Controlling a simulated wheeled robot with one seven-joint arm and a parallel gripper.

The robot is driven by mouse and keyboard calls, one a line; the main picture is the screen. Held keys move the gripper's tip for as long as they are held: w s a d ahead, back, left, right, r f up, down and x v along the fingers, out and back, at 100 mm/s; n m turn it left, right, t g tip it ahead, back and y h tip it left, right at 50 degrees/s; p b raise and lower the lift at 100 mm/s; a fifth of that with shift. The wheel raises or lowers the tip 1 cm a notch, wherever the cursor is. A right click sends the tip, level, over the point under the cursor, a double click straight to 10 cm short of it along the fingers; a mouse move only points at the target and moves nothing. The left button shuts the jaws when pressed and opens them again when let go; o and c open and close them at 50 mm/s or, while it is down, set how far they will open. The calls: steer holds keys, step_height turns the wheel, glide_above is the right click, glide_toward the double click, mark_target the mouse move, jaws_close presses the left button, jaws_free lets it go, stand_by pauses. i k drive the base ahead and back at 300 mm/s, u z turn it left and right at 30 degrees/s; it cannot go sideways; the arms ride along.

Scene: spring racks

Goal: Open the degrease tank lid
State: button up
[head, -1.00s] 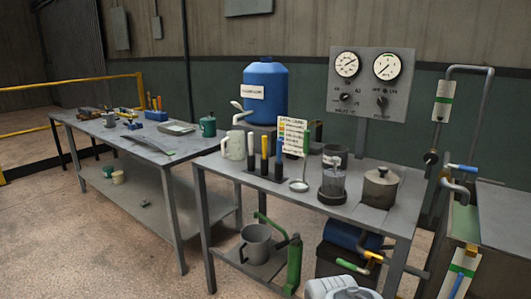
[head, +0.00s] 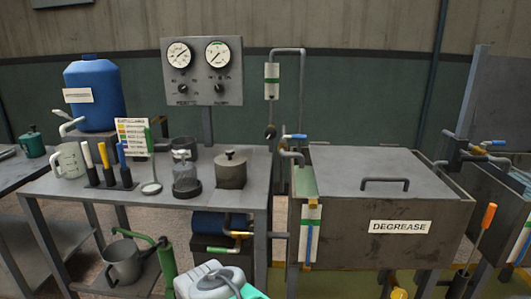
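The degrease tank (head: 340,236) is a dark metal box on legs at the right of the head view, with a white DEGREASE label (head: 400,227) on its front. Its flat grey lid (head: 345,170) lies shut on top. A dark bar handle (head: 385,181) stands on the lid near its front edge. My gripper is not in view.
A workbench (head: 120,203) left of the tank holds a mug, coloured-handle tools, a glass jar and a metal pot (head: 231,170). Pipes and a blue-handled valve (head: 294,137) rise at the tank's left end. A white jug (head: 210,282) is at the bottom. Another tank (head: 510,195) stands at right.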

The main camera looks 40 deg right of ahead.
mark_target(340, 171)
steer(key=z, duration=1.95)
steer(key=k, duration=0.55)
steer(key=z, duration=0.2)
steer(key=i, duration=1.1)
steer(key=u, duration=0.1)
